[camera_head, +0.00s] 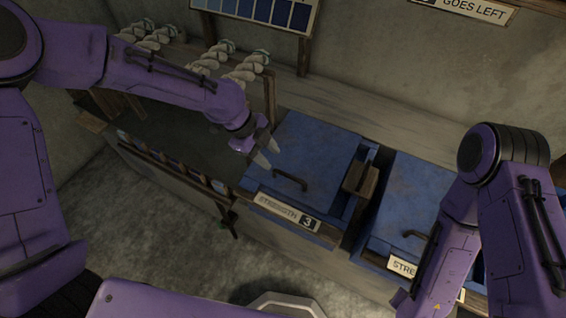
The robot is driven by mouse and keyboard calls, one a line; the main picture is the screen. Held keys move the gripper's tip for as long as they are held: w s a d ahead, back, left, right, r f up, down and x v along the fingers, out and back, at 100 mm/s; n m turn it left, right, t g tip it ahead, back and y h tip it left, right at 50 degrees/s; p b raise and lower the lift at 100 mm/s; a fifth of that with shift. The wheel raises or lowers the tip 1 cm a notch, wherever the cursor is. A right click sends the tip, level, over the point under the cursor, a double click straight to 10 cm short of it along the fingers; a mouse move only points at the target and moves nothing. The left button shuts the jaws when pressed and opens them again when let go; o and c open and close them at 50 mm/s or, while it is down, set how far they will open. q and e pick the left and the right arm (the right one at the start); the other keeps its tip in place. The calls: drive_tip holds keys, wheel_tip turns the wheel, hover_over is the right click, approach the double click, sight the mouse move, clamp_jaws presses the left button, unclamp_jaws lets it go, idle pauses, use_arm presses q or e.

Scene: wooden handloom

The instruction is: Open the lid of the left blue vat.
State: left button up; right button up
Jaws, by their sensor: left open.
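The left blue vat has a flat blue lid (318,150) that lies shut on it. A dark bar handle (290,181) sits near the lid's front edge. A label (287,212) reading "STRENGTH 3" is on the vat's front. My left gripper (267,153) is open and empty over the lid's left edge, up and left of the handle. I cannot tell whether its fingertips touch the lid. My right arm hangs over the right vat, and its gripper is not in view.
A second blue vat with a shut lid (412,192) stands to the right, partly hidden by my right arm. A small wooden block (360,179) is between the vats. Twisted pale yarn skeins (246,68) hang at the back left. A blue shade chart (262,12) is on the wall.

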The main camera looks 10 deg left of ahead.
sight(286, 174)
use_arm(q)
drive_tip(key=x, duration=0.7)
drive_tip(key=shift+w+d+p, duration=0.1)
drive_tip(key=shift+d+p, duration=0.3)
drive_tip(key=shift+d+f, duration=0.1)
drive_tip(key=shift+f, duration=0.4)
clamp_jaws()
